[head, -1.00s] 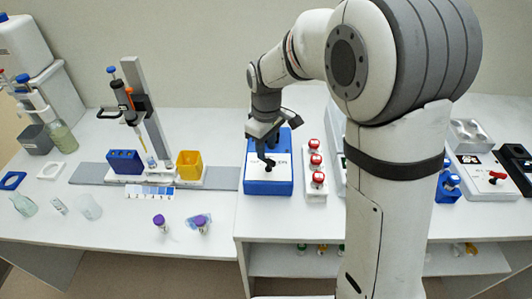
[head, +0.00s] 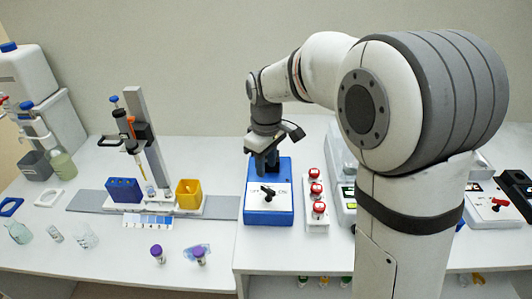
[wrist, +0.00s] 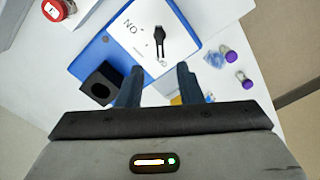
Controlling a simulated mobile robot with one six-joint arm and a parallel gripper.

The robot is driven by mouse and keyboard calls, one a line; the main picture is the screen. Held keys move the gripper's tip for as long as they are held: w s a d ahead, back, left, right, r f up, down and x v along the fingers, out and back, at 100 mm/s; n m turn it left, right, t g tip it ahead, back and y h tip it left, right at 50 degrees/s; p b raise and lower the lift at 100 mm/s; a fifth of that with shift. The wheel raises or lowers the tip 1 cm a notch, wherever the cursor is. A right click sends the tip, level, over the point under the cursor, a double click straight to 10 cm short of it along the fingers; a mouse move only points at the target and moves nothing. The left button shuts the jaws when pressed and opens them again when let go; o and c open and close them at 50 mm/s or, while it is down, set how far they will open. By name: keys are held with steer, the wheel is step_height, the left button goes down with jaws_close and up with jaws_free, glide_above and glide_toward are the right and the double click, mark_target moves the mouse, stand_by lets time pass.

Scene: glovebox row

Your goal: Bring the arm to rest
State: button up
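My gripper (head: 266,163) hangs pointing down over the back part of a blue box with a white top (head: 254,208). In the wrist view my gripper (wrist: 159,78) has its two dark fingers apart, with nothing between them. The box's black knob (head: 268,193) stands clear in front of the gripper. In the wrist view the knob (wrist: 160,40) lies beyond the fingertips, beside upside-down "ON" lettering. My arm is bent, reaching left from its tall column.
A rack with red-topped items (head: 315,190) stands close right of the box. A pipette stand (head: 150,125), a blue rack (head: 123,190) and a yellow container (head: 189,194) are to the left. Purple-capped vials (head: 157,254) stand at the front.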

steer(key=s+d+r+m+t, duration=0.1)
steer(key=s+d+m, duration=0.4)
steer(key=s, duration=0.5)
steer(key=s+d+r+m+t, duration=0.1)
steer(key=s+d+m, duration=0.4)
steer(key=s+d, duration=0.5)
steer(key=shift+r+m+t, duration=0.4)
steer(key=shift+t, duration=0.1)
stand_by(1.2)
